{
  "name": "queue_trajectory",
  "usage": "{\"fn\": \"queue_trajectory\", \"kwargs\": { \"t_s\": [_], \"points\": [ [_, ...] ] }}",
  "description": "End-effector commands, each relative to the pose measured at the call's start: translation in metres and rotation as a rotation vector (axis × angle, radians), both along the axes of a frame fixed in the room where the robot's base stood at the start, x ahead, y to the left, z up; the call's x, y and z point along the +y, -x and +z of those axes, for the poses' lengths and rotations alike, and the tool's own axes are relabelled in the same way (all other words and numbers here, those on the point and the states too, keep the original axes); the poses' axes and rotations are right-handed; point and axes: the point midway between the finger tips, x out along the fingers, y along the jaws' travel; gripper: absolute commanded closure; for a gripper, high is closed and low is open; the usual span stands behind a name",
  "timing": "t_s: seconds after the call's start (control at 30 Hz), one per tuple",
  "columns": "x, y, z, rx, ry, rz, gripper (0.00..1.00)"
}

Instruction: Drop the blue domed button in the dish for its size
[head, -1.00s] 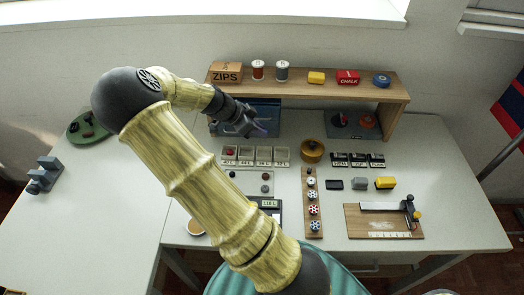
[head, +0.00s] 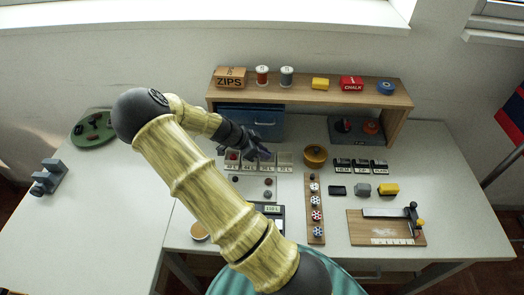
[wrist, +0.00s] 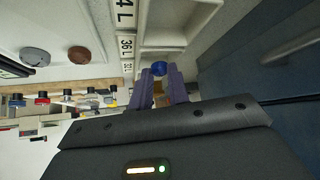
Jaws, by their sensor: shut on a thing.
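The blue domed button (wrist: 159,68) is held between the purple fingertips of my gripper (wrist: 160,72), seen in the wrist view. In the head view my gripper (head: 264,152) is over the row of small pale size dishes, where the button is too small to make out. The right-end dish (head: 285,158) shows clear of the gripper, and the left-end dish (head: 232,156) has a red button in it. In the wrist view a pale dish (wrist: 167,38) lies just beyond the button; a nearby label appears to read 36 L.
A blue drawer box (head: 270,122) stands under the wooden shelf (head: 300,92), close behind the dishes. A brass-coloured round pot (head: 315,155) stands right of them.

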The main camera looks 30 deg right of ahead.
Motion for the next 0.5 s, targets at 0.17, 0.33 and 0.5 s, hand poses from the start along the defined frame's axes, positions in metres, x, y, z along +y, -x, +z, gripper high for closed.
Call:
{"fn": "queue_trajectory", "kwargs": {
  "t_s": [0.17,0.33,0.5],
  "points": [
    [0.0001,-0.0002,0.0005,-0.001,0.000,0.001,1.00],
    [0.0003,-0.0001,-0.0042,-0.001,-0.001,-0.001,1.00],
    [0.0006,-0.0003,-0.0083,-0.001,-0.001,0.001,1.00]
  ]
}}
